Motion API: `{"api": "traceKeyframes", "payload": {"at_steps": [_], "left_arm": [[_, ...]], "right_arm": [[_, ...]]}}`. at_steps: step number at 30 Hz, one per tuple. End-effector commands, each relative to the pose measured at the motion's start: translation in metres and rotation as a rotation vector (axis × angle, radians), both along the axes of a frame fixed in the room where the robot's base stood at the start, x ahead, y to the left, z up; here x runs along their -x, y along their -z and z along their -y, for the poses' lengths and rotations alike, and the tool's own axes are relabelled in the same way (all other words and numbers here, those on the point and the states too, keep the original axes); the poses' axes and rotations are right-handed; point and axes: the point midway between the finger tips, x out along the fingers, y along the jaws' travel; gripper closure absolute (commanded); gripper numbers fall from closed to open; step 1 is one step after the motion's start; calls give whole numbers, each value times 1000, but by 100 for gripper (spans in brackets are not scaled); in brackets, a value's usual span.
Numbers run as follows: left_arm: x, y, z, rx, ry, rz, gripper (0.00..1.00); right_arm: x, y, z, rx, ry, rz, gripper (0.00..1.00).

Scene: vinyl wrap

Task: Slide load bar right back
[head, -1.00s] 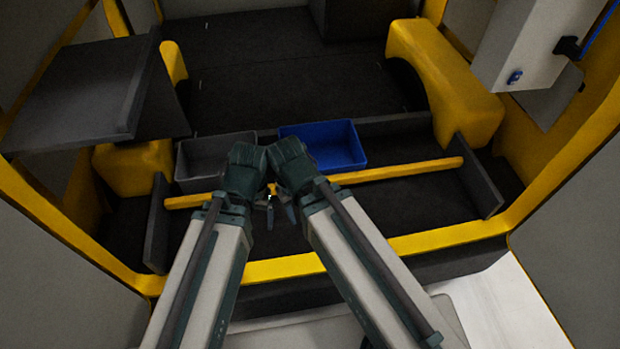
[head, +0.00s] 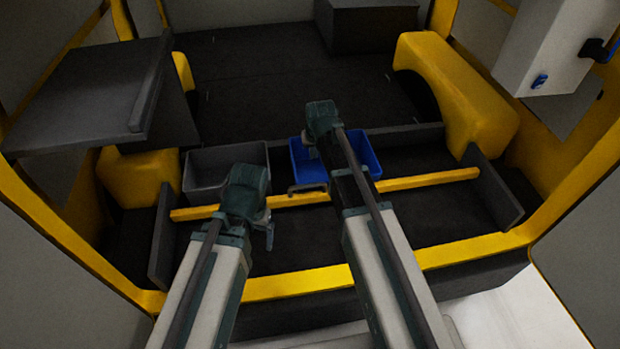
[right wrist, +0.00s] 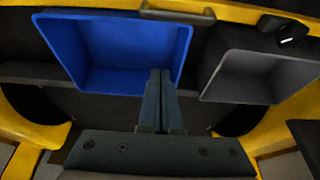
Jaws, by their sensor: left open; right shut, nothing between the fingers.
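The yellow load bar (head: 410,182) spans the van floor from the left side panel to the right one, in front of the two bins. A small tan-grey handle (head: 307,187) sits on it near the middle; it also shows at the top of the right wrist view (right wrist: 178,13). My right gripper (head: 308,148) is over the blue bin, beyond the bar. In the right wrist view its fingers (right wrist: 157,78) are shut and empty, apart from the handle. My left gripper (head: 268,230) is open and empty on the near side of the bar, left of the handle.
A blue bin (head: 366,160) and a grey bin (head: 190,180) stand behind the bar. Yellow wheel arches (head: 450,85) flank the floor. A dark shelf (head: 90,90) is at left, a white cabinet (head: 550,50) at upper right.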

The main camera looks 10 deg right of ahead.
Motion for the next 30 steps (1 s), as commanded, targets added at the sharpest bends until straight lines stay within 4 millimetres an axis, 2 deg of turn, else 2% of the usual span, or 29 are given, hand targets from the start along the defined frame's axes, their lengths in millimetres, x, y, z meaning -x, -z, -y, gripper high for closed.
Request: {"api": "traceKeyframes", "payload": {"at_steps": [5, 11, 29, 30], "left_arm": [[0, 4, 0, 0, 0, 0, 10], [0, 20, 0, 0, 0, 0, 10], [0, 102, 0, 0, 1, 0, 10], [0, 99, 0, 0, 1, 0, 10]], "right_arm": [[0, 4, -1, 0, -1, -2, 100], [-5, 20, -1, 1, -2, -3, 100], [-34, 102, -1, 1, -2, -3, 100], [-21, 99, -1, 1, -2, -4, 100]]}}
